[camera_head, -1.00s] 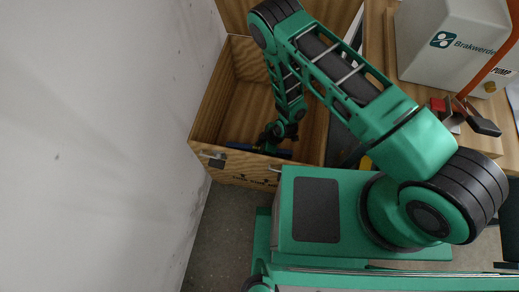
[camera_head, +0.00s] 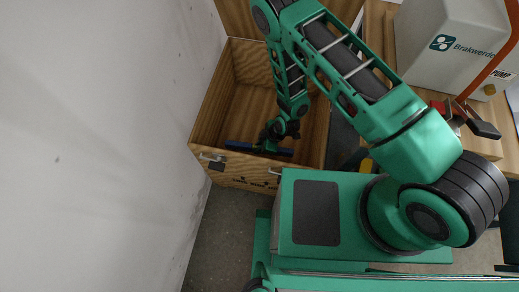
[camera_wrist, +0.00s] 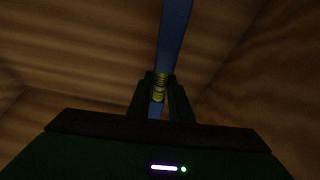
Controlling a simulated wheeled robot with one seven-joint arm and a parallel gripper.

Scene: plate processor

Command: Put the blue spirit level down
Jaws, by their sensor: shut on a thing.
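The blue spirit level (camera_head: 238,146) is inside the open wooden crate (camera_head: 208,112), near its front wall, lying roughly left to right. My gripper (camera_head: 268,146) is over the level within the crate. In the wrist view the level (camera_wrist: 173,40) runs from the top edge down between my two fingers, with its yellowish vial between them. My gripper (camera_wrist: 160,95) is shut on it there. The arm hides part of the level in the head view. Whether the level touches the crate's floor, I cannot tell.
A white wall (camera_head: 100,140) stands close on the crate's left. A workbench (camera_head: 377,30) is at the right with a white pump unit (camera_head: 450,40) and a red-and-black tool (camera_head: 455,112). The crate's lid stands open at the back.

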